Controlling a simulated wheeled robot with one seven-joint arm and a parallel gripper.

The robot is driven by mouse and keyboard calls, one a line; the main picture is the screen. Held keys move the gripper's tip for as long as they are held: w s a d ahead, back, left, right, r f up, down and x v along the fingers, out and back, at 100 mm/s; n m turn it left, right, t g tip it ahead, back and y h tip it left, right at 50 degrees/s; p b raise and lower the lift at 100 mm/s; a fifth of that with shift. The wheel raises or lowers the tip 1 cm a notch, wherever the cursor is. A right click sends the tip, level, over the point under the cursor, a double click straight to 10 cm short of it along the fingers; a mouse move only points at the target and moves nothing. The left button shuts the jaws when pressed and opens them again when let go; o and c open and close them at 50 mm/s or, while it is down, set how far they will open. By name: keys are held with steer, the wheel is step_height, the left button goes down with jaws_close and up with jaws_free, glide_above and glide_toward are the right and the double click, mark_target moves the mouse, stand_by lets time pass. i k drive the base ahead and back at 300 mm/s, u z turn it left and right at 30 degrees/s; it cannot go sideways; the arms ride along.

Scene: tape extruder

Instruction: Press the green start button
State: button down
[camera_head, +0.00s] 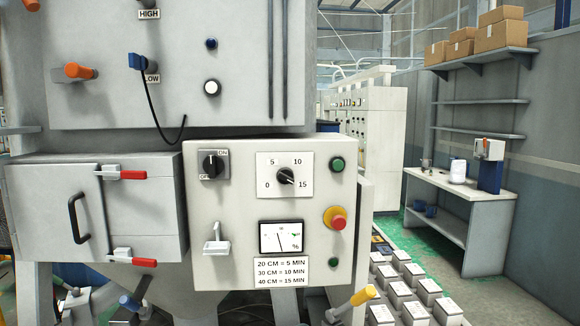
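A grey control panel (232,258) faces me in the middle of the view. A round green button (338,164) sits at its upper right. A second, smaller-looking green button (334,262) sits at its lower right. Neither carries a label that I can read, so I cannot tell which is the start button. My gripper is not in view.
Between the green buttons, a red mushroom knob on a yellow base (337,220) sticks out. The panel also has an ON/OFF switch (211,165), a dial (286,176), a meter (281,237) and a small lever (215,240). Red-handled latches (130,175) protrude left; boxed goods (412,314) stand lower right.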

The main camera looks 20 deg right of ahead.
mark_target(338, 165)
steer(key=z, duration=0.05)
steer(key=k, duration=0.6)
steer(key=z, duration=0.65)
steer(key=i, duration=0.5)
steer(key=u, duration=0.05)
